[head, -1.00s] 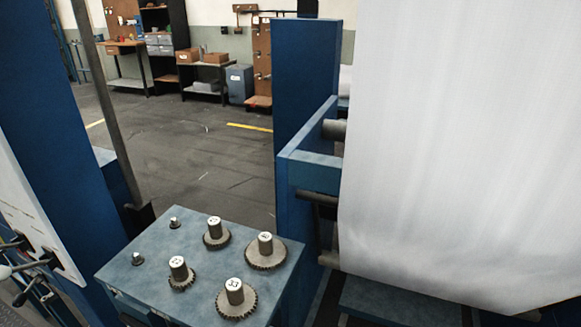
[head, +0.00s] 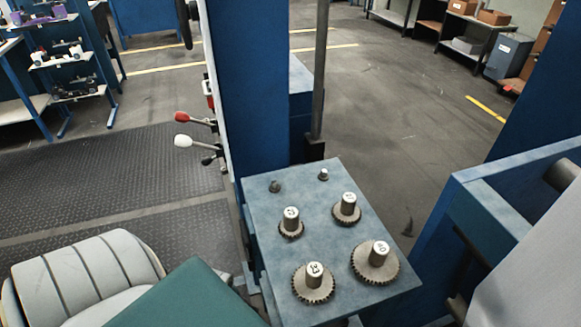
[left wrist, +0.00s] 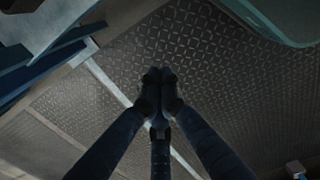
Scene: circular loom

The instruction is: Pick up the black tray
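I do not see a black tray in any view. My left gripper (left wrist: 158,85) shows in the left wrist view with its dark fingers brought together at the tips. Nothing shows between them, and patterned dark floor lies behind. Neither gripper shows in the head view, and my right gripper is in no frame.
A blue machine table (head: 262,235) carries several gears (head: 375,262) on pegs. Levers with red and white knobs (head: 183,141) stick out beside a blue post (head: 245,80). A dark green flat panel (head: 185,300) is at the bottom. The patterned floor mat (head: 100,175) at left is clear.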

